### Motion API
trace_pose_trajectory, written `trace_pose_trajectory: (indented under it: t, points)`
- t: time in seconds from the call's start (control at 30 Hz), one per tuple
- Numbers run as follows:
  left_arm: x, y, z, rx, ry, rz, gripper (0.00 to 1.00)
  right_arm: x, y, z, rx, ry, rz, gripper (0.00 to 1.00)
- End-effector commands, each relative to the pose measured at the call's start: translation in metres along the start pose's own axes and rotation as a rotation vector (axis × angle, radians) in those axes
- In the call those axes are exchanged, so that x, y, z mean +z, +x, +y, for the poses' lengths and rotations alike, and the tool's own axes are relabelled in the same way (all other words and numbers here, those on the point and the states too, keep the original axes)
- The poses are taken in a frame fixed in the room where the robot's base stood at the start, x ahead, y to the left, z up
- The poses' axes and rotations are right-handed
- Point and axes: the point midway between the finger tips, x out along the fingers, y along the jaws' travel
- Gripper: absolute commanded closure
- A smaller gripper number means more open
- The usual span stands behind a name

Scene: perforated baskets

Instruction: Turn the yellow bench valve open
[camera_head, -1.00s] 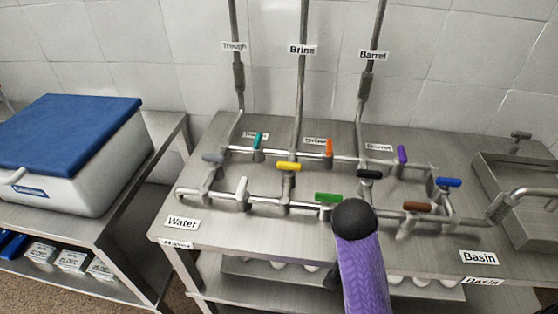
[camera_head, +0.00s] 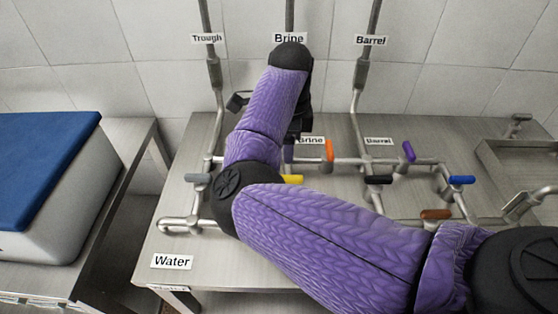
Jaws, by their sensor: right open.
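The yellow valve handle (camera_head: 293,179) shows in the head view as a short bar pointing right, just above my right arm's elbow. Its left part and the valve body are hidden behind my purple-sleeved arm. My right arm comes in from the lower right, bends at the elbow and reaches up across the bench. My right gripper (camera_head: 299,112) is open, beyond the yellow handle near the Brine label. It is partly hidden by my forearm, and its fingertips are hard to make out. I see nothing between its jaws. My left gripper is not in view.
Orange (camera_head: 329,150), purple (camera_head: 408,151), black (camera_head: 378,180), blue (camera_head: 461,180), brown (camera_head: 436,214) and grey (camera_head: 198,178) handles stand on the bench pipes. Upright pipes rise at the back. A blue-lidded box (camera_head: 45,165) is left, a basin (camera_head: 510,165) right.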

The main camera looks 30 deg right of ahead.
Motion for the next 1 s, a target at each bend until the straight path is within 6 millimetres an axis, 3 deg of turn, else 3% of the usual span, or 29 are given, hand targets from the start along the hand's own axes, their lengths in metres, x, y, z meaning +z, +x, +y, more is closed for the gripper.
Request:
trace_pose_trajectory:
  t: [0.1, 0.3, 0.43, 0.67, 0.97, 1.0]
  points:
    - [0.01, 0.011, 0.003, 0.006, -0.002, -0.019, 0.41, 0.0, 0.034, 0.001, 0.005, -0.002, 0.002, 0.4]
    - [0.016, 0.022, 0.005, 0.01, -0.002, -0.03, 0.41, -0.001, 0.075, 0.0, 0.002, -0.002, 0.0, 0.4]
    - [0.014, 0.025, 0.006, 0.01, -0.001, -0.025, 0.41, -0.001, 0.085, 0.0, 0.0, -0.002, 0.0, 0.4]
    - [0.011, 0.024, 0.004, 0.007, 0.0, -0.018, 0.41, -0.001, 0.085, 0.0, -0.002, -0.002, 0.0, 0.4]
    - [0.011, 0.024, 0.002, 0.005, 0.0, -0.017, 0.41, -0.001, 0.085, 0.0, -0.002, -0.002, 0.0, 0.99]
    - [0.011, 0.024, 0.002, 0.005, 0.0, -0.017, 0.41, -0.001, 0.085, 0.0, -0.002, -0.002, 0.0, 1.0]
